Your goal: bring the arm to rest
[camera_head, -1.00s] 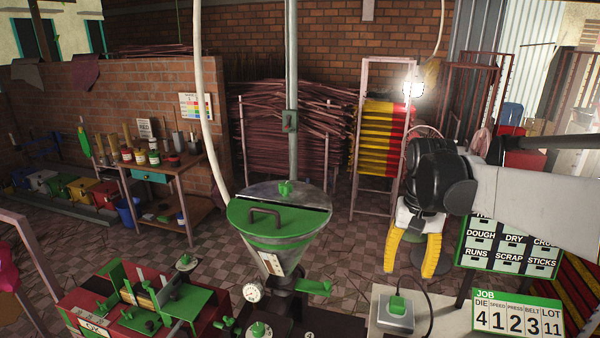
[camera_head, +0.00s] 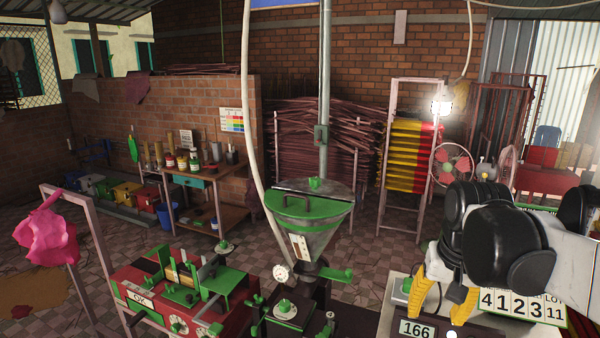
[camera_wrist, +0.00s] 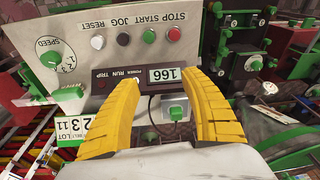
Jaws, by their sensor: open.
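My gripper (camera_head: 440,300) is at the right of the head view, low over the pale work surface. In the wrist view my gripper (camera_wrist: 168,100) points at a control panel (camera_wrist: 130,55) with stop, start, jog and reset buttons and a display reading 166. The green switch on its box (camera_wrist: 175,112) shows between the fingers, apart from them. My black wrist hides part of the job board (camera_head: 520,305).
A green-lidded hopper (camera_head: 306,220) stands left of my gripper. A red machine with green parts (camera_head: 185,290) is at the lower left. A rack of red and yellow trays (camera_head: 411,155), a fan (camera_head: 452,165) and a wooden workbench (camera_head: 205,182) stand farther back. Tiled floor lies between.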

